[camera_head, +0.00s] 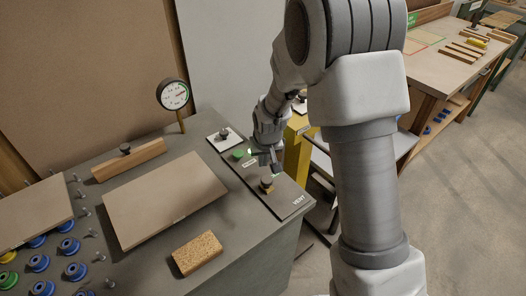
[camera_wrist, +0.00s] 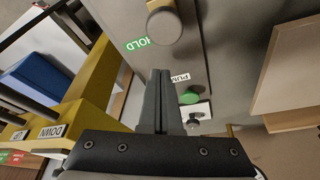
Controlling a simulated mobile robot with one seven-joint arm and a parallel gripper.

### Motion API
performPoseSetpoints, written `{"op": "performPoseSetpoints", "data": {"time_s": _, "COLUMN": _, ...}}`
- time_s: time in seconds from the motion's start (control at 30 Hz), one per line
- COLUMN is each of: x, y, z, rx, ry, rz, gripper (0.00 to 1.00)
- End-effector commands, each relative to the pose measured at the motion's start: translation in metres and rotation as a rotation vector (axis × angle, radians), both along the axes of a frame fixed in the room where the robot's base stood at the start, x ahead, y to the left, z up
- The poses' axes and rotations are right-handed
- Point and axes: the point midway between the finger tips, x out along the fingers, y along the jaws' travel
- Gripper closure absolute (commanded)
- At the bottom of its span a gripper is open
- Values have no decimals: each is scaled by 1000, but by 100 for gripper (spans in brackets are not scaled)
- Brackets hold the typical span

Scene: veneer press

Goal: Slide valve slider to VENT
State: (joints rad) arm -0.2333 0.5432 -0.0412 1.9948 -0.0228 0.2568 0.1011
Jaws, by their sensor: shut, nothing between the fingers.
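The valve slider is a dark round knob (camera_head: 267,182) on a long dark plate (camera_head: 287,203) at the bench's right edge. VENT is printed at the plate's near end (camera_head: 298,199). In the wrist view the knob (camera_wrist: 164,25) stands beside the green HOLD label (camera_wrist: 137,44). The white PUMP label (camera_wrist: 181,77) is farther along the plate. My gripper (camera_head: 272,165) is shut and empty, low over the plate on the PUMP side of the knob. The exact fingertip height is unclear.
A green button (camera_wrist: 188,97) and a white plate with a small knob (camera_head: 224,135) sit beyond PUMP. A dial gauge (camera_head: 173,94), a veneer board (camera_head: 160,200) and a cork block (camera_head: 198,253) are to the left. A yellow post (camera_head: 297,158) stands right of the bench.

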Motion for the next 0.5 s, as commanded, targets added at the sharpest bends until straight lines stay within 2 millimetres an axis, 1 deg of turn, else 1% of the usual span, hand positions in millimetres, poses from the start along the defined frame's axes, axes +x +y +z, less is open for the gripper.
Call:
{"op": "performPoseSetpoints", "data": {"time_s": 0.03, "x": -7, "y": -1, "z": 1, "rx": 0, "ry": -1, "rz": 1, "gripper": 100}}
{"op": "performPoseSetpoints", "data": {"time_s": 0.1, "x": -14, "y": -2, "z": 0, "rx": 0, "ry": 0, "rz": 1, "gripper": 100}}
{"op": "performPoseSetpoints", "data": {"time_s": 0.2, "x": -21, "y": -3, "z": -1, "rx": 0, "ry": -1, "rz": 0, "gripper": 100}}
{"op": "performPoseSetpoints", "data": {"time_s": 0.5, "x": -25, "y": -3, "z": -2, "rx": 0, "ry": -1, "rz": 0, "gripper": 100}}
